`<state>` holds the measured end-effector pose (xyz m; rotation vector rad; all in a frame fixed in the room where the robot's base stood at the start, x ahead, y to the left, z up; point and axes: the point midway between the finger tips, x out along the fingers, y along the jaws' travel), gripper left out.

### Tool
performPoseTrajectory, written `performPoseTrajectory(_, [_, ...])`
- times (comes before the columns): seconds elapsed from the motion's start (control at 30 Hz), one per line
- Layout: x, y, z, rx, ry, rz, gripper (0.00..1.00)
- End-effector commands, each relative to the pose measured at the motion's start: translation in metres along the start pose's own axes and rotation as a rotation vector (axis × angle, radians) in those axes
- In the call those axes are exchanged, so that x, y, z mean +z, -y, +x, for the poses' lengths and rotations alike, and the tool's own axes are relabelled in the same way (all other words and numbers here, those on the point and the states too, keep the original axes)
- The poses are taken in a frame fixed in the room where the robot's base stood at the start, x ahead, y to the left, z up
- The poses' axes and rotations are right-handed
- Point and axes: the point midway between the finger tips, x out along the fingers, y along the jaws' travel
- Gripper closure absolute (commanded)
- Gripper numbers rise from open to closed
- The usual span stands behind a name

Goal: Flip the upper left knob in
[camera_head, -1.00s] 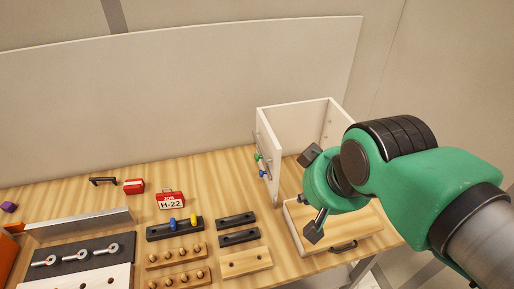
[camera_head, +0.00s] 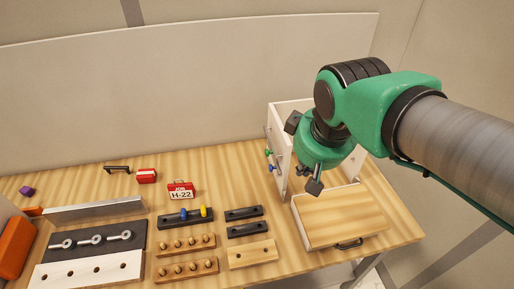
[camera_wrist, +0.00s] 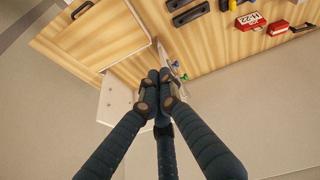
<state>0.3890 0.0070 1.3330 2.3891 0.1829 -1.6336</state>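A green knob (camera_head: 267,152) and a blue knob (camera_head: 271,168) sit on the outer left side of the white cabinet (camera_head: 283,150), the green one higher. In the wrist view the blue knob (camera_wrist: 176,64) and green knob (camera_wrist: 184,77) show just right of my fingertips. I cannot tell how each knob is turned or how far it sticks out. My gripper (camera_wrist: 158,76) has its dark fingertips together, with nothing seen between them. It is apart from the knobs in the picture.
A wooden panel with a black handle (camera_head: 349,244) lies in front of the cabinet. To the left are a red H-22 box (camera_head: 181,190), black bars (camera_head: 244,213), peg blocks (camera_head: 186,245) and a metal strip (camera_head: 95,208). Bare tabletop (camera_head: 235,170) lies left of the cabinet.

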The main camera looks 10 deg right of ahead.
Motion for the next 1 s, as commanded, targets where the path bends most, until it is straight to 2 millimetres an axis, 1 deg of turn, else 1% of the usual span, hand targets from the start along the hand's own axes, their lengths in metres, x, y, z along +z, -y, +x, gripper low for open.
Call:
performPoseTrajectory(0.03, [-0.009,0.000,0.000,-0.001,0.016,-0.030,1.00])
performPoseTrajectory(0.1, [-0.020,-0.001,0.002,0.000,0.035,-0.076,1.00])
performPoseTrajectory(0.47, [-0.077,-0.002,0.018,-0.001,0.135,-0.313,1.00])
performPoseTrajectory(0.77, [-0.122,0.003,0.041,-0.009,0.217,-0.512,1.00])
performPoseTrajectory(1.0, [-0.155,0.011,0.064,-0.021,0.285,-0.671,1.00])
